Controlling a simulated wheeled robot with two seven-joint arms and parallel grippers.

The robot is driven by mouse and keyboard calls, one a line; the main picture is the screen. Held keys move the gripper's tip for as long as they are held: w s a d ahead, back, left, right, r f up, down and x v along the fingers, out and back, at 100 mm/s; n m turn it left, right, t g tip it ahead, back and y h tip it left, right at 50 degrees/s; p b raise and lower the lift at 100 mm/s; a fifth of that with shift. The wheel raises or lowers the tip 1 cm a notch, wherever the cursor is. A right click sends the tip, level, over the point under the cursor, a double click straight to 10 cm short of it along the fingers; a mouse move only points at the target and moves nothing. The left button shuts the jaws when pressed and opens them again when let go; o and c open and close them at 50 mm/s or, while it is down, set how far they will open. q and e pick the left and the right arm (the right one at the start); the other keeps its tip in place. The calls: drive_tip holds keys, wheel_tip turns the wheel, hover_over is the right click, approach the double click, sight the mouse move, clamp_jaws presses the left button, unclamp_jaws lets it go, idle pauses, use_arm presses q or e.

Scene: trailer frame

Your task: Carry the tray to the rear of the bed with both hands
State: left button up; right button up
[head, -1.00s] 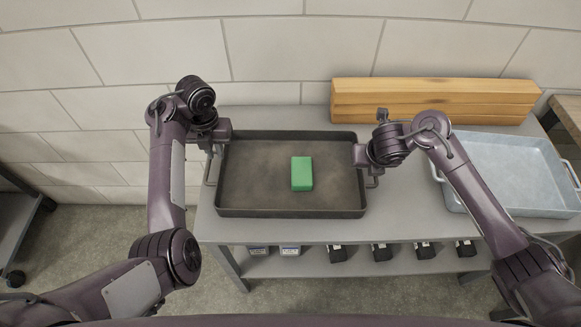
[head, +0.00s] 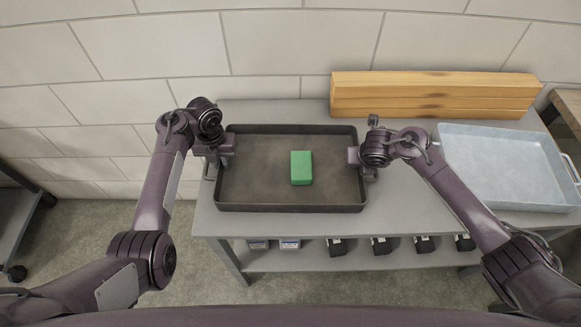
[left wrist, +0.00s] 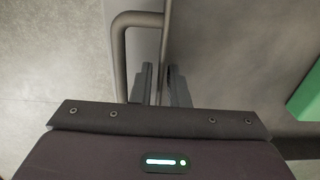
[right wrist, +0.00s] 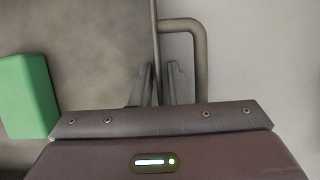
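The dark metal tray (head: 240,198) lies flat on the grey bench, with a green block (head: 301,168) inside it. My left gripper (head: 225,158) is at the tray's left side. In the left wrist view its fingers (left wrist: 160,82) stand on either side of the tray wall beside the left handle (left wrist: 122,50), with a gap between them. My right gripper (head: 358,160) is at the tray's right side. In the right wrist view its fingers (right wrist: 160,82) straddle the wall beside the right handle (right wrist: 201,50), also with a gap. Both look open; their contact with the wall is unclear.
Stacked wooden planks (head: 435,97) lie along the back of the bench (head: 410,205). A light blue-grey tray (head: 500,165) sits to the right, near my right arm. Several small dark items stand on the lower shelf (head: 365,262). A block wall (head: 280,45) closes off the back.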

use_arm(q)
drive_tip(key=shift+s, duration=0.1)
drive_tip(key=shift+c, duration=0.4)
use_arm(e)
drive_tip(key=shift+c, duration=0.4)
use_arm(q)
clamp_jaws()
use_arm(e)
drive_tip(key=shift+s, duration=0.1)
clamp_jaws()
use_arm(q)
drive_tip(key=shift+r, duration=0.15)
use_arm(e)
drive_tip(key=shift+r, duration=0.1)
